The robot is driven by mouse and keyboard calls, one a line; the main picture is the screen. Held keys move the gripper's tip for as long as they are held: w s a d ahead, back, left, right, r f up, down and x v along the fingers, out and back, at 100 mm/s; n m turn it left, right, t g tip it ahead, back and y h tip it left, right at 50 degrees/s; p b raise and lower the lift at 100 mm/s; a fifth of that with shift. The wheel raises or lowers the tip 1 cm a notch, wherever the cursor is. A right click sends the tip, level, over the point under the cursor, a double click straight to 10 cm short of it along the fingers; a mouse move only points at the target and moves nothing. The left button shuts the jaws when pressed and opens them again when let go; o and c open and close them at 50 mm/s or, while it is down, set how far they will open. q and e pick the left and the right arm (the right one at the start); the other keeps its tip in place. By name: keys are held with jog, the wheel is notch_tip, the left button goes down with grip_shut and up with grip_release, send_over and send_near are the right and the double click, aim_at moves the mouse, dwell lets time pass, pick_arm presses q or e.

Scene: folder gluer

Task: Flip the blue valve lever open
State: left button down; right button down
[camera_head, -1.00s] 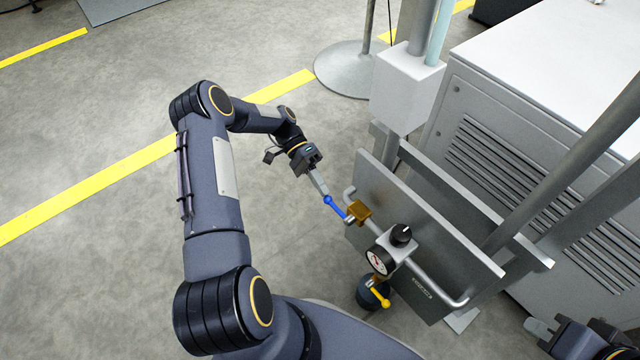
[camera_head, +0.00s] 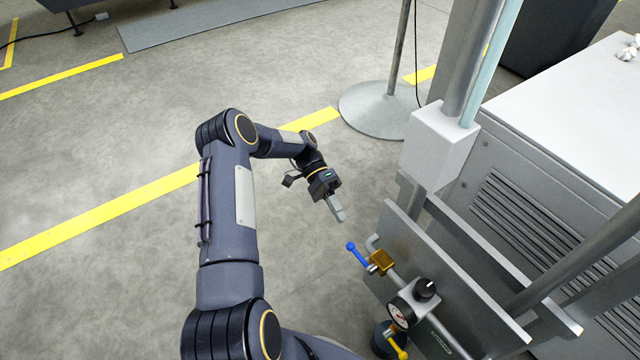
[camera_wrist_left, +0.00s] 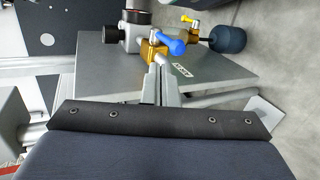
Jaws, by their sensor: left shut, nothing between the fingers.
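The blue valve lever (camera_head: 357,255) sticks out up and left from the brass valve body (camera_head: 381,262) at the upper end of the pipe, on the grey panel. In the left wrist view the lever (camera_wrist_left: 168,45) shows its rounded blue end towards the camera, beside the brass body (camera_wrist_left: 150,53). My left gripper (camera_head: 341,214) is shut and empty. Its fingertips are above the lever's end in the head view, with a visible gap between. In the wrist view the fingers (camera_wrist_left: 162,62) point towards the lever. My right gripper is out of view.
A pressure gauge (camera_head: 401,313) with a black knob (camera_head: 426,289) sits lower on the same pipe. A yellow lever (camera_head: 397,346) is below it. A white box (camera_head: 438,145) on a post stands behind the panel. Floor to the left is clear.

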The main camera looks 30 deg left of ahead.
pick_arm(q)
jog(key=f+v, duration=0.1)
jog(key=v, duration=0.6)
jog(key=shift+w+a, duration=0.25)
jog(key=shift+a, duration=0.25)
